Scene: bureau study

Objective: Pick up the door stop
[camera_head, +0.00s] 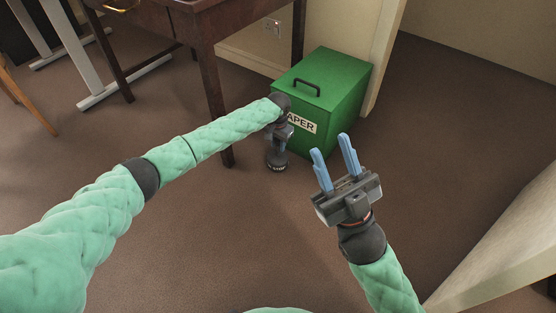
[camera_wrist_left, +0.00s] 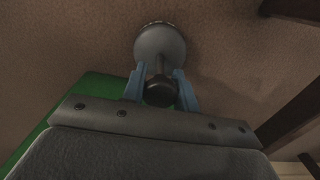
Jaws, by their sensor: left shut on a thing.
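The door stop (camera_head: 277,161) stands on the carpet in front of the green bin, with a dark round base and a narrower upper part. In the left wrist view the door stop (camera_wrist_left: 160,45) shows its grey rounded base, thin stem and dark knob. My left gripper (camera_head: 279,141) reaches down over it. In the left wrist view its two blue fingers (camera_wrist_left: 160,88) sit on either side of the knob and are shut on it. In the head view the fingers are partly hidden.
A green paper bin (camera_head: 335,85) with a black lid handle stands close behind the left gripper. A dark wooden desk leg (camera_head: 213,100) is just left of it. A pale panel (camera_head: 510,240) edges the lower right. Carpet (camera_head: 430,150) is clear at right.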

